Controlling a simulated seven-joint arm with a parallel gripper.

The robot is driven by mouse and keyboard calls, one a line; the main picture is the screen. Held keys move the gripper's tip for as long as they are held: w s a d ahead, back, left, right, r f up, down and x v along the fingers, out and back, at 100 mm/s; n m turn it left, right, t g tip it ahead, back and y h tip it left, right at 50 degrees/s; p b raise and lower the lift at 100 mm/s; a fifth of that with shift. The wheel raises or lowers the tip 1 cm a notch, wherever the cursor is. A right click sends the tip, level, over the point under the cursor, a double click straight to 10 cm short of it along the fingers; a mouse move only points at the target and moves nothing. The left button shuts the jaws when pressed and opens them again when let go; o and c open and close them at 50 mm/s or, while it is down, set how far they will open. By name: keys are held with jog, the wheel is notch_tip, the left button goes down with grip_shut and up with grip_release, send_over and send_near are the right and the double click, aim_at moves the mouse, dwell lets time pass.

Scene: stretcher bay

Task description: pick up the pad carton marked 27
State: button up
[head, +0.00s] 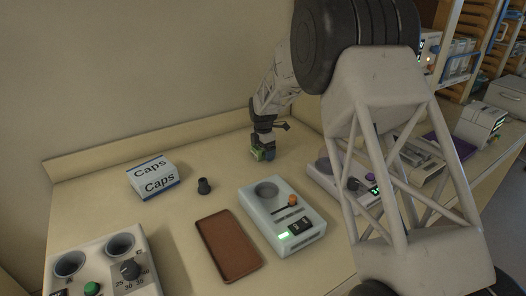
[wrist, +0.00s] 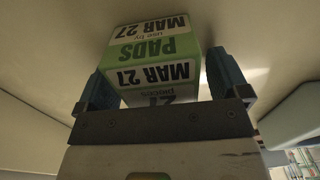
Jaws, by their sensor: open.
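My gripper (wrist: 164,88) is open, with one blue finger on each side of the carton. The carton's near end sits between the fingers; a narrow gap shows at the right finger, and contact at the left one is unclear. In the head view my gripper (head: 263,151) is low over the back of the bench, and only a small green part of the carton (head: 257,155) shows there.
A Caps box (head: 153,178) and a small black knob-like piece (head: 204,186) stand to the left. A brown tray (head: 228,246) and a pale device with a round well (head: 281,218) lie in front. Another device (head: 105,262) is at front left. The bench back edge (head: 180,134) is close behind.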

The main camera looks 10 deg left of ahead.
dwell(0.4)
jog(key=c, duration=1.1)
jog(key=shift+r, duration=0.15)
jog(key=shift+r, duration=4.9)
